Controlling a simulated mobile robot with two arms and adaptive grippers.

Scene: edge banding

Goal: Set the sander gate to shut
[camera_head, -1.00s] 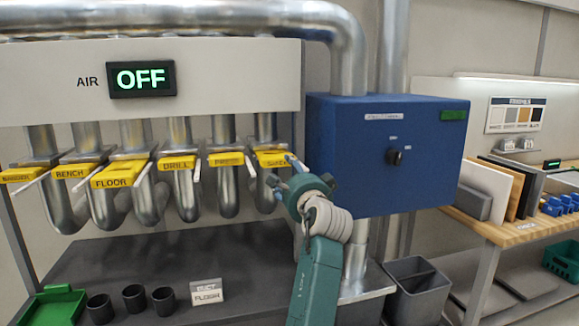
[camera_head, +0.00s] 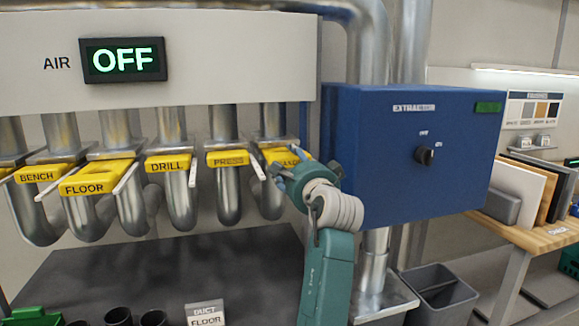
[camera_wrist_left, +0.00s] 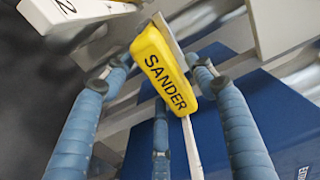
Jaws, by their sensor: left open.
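The sander gate (camera_head: 285,155) is the yellow block at the right end of the gate row, below the duct panel; my left gripper partly hides its label in the head view. My left gripper (camera_head: 281,178) is open at this gate. In the wrist view its blue fingers (camera_wrist_left: 157,75) spread on both sides of the block; contact cannot be told. My right gripper is not in view.
Other yellow gates, including the press gate (camera_head: 228,158) and drill gate (camera_head: 167,162), hang close to the left with pale levers sticking out. A blue extractor box (camera_head: 380,155) stands just right of my gripper. The AIR display (camera_head: 123,60) reads OFF.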

